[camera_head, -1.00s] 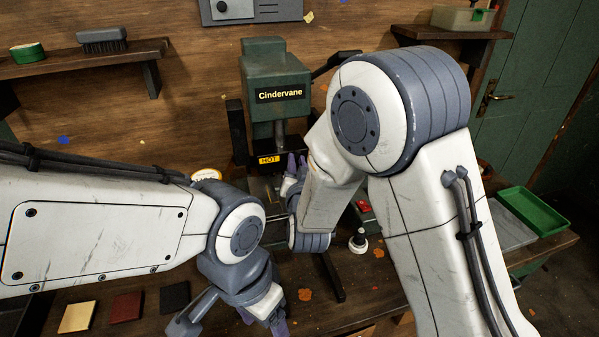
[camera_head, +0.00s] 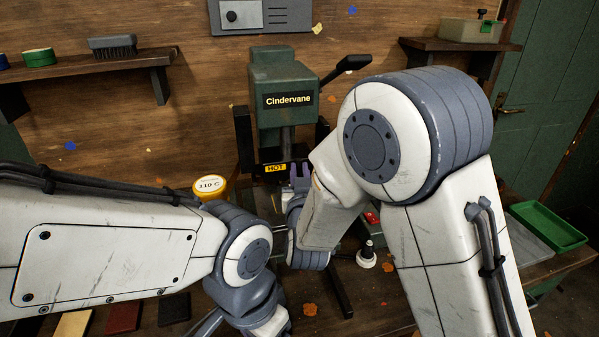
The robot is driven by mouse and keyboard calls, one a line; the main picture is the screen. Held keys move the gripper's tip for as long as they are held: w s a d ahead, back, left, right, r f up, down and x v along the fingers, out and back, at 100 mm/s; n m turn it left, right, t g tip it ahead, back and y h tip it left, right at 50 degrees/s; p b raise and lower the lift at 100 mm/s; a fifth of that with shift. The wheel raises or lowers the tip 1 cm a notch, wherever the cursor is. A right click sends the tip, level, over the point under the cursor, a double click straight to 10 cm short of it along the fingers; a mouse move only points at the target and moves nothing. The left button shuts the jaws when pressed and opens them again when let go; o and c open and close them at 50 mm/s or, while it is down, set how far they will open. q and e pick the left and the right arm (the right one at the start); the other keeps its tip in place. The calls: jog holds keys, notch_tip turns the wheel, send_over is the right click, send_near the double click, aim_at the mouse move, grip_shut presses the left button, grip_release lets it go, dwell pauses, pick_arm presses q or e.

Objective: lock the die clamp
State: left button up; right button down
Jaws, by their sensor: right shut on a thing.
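The green press marked Cindervane (camera_head: 285,85) stands against the back wall, with a black lever (camera_head: 347,68) at its upper right and a yellow HOT label (camera_head: 275,168) low on its front.
A yellow-rimmed 110 C dial (camera_head: 209,185) is left of the press. A white-based stamp-like tool (camera_head: 367,255) stands right of it. Tan (camera_head: 73,324), dark red (camera_head: 124,318) and black (camera_head: 174,309) squares lie at the front left. A green tray (camera_head: 548,226) is at the right.

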jog(key=c, duration=0.8)
grip_release()
jog(key=shift+c, duration=0.2)
jog(key=shift+s, duration=0.1)
jog(key=s+b, duration=1)
jog(key=shift+s+d, duration=0.15)
jog(key=shift+d, duration=0.15)
